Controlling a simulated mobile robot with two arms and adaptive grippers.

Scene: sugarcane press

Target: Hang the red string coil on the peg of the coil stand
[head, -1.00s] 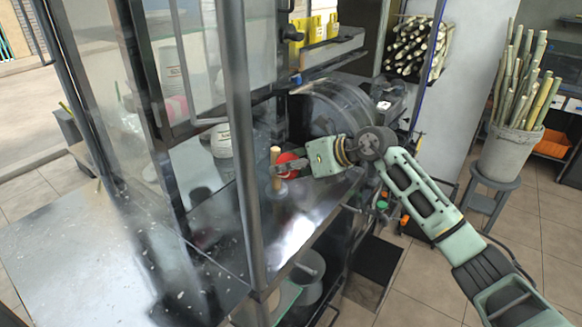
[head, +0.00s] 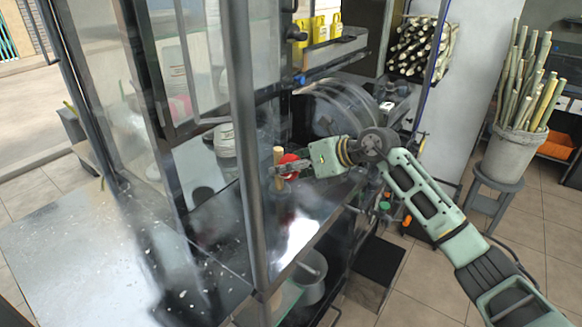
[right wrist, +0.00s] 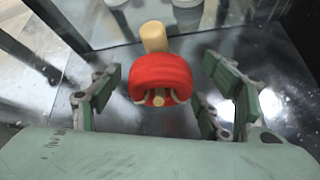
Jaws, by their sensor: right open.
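The red string coil (right wrist: 160,72) is around the wooden peg of the coil stand (right wrist: 153,36). The peg's round end shows through the coil's opening in the right wrist view. The stand's pale post also shows in the head view (head: 277,156), with a bit of the red coil (head: 289,159) behind my fingers. My right gripper (head: 284,169) is at the coil. In the right wrist view its fingers (right wrist: 162,80) are open, one on each side of the coil, with gaps between. My left gripper is not in view.
The stand is on a shiny metal counter (head: 215,222) of the press. A dark metal upright (head: 245,130) and glass panels are close to the left of my gripper. A white container (head: 224,140) stands behind. A bucket of cane (head: 512,150) is at far right.

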